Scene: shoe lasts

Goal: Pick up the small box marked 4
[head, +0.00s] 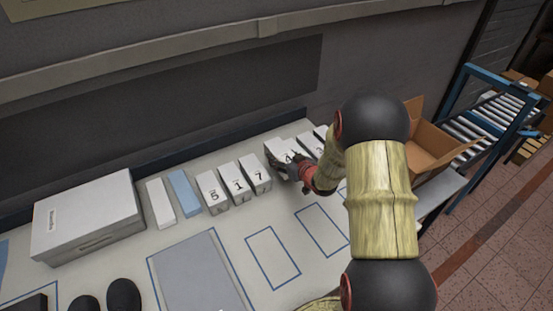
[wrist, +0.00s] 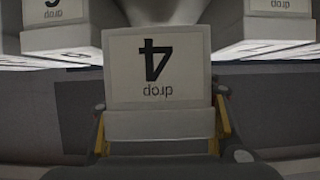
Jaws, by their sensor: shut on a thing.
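The small white box marked 4 (head: 278,148) is in the row of white boxes at the back of the table in the head view. It also fills the middle of the wrist view (wrist: 157,70), its 4 upside down there. My gripper (head: 287,168) is at this box, partly hidden by my own arm in the head view. In the wrist view, my gripper's fingers (wrist: 160,130) lie on both sides of the box and are shut on it. Whether the box is clear of the table I cannot tell.
Boxes marked 5 (head: 213,194), 1 (head: 238,185) and 7 (head: 259,176) stand left of it. More white boxes (head: 310,145) stand close on its right. A large grey-white box (head: 88,217) is at the far left. An open cardboard box (head: 435,147) is at the right.

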